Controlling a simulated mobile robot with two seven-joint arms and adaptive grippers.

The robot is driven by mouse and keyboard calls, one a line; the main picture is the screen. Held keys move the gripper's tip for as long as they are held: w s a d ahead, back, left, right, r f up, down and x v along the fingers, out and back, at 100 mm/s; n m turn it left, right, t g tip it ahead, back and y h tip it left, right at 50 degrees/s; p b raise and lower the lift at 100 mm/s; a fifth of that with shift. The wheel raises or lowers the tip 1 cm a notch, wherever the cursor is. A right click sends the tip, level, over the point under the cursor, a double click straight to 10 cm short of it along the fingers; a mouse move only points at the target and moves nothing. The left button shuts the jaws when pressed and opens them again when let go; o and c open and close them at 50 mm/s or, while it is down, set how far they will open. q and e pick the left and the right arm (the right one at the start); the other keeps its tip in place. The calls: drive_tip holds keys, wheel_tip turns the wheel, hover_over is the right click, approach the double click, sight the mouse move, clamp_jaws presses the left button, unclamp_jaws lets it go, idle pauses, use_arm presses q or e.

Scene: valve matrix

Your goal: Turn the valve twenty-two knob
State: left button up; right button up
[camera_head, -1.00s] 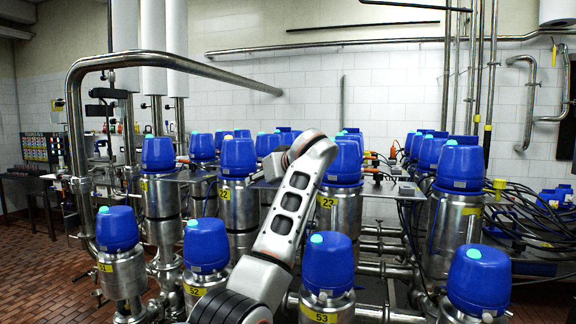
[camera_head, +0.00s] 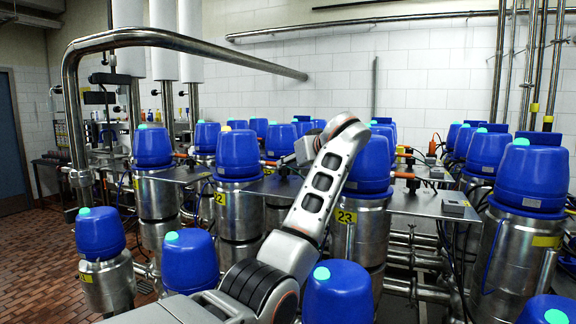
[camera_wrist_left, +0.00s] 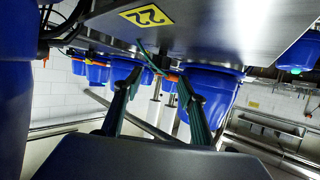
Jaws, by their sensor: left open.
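Valve twenty-two has a blue domed knob (camera_head: 237,156) with a pale yellow top spot, upright on a steel body with a yellow "22" label (camera_head: 219,198). My left arm reaches up in front of the valves, its wrist just right of this knob; the fingers are not clear in the head view. In the left wrist view, which is upside down, my left gripper (camera_wrist_left: 155,88) is open, with nothing clearly held. The "22" label (camera_wrist_left: 147,15) shows above it. A blue cap (camera_wrist_left: 217,90) is close to the right finger; I cannot tell which valve it belongs to.
Valve twenty-three's knob (camera_head: 369,165) stands right behind my arm. Front-row knobs (camera_head: 190,261) and (camera_head: 338,292) are close beside the arm. A metal shelf plate (camera_head: 430,205) with cables and fittings runs between valves. Open tiled floor (camera_head: 40,260) lies at left.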

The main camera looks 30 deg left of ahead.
sight(286, 168)
use_arm(q)
drive_tip(key=p+x, duration=0.1)
drive_tip(key=x, duration=0.3)
drive_tip(key=shift+a, duration=0.1)
drive_tip(key=shift+w+a+f, duration=0.1)
drive_tip(key=shift+w+a, duration=0.1)
drive_tip(key=shift+w, duration=0.05)
drive_tip(key=shift+w+a+f, duration=0.2)
drive_tip(key=shift+a, duration=0.05)
use_arm(e)
drive_tip(key=shift+s+d+f, duration=0.15)
drive_tip(key=shift+d, duration=0.3)
drive_tip(key=shift+s+d+f, duration=0.15)
drive_tip(key=shift+d, duration=0.3)
use_arm(q)
drive_tip(key=c, duration=1.1)
use_arm(e)
drive_tip(key=shift+a, duration=0.25)
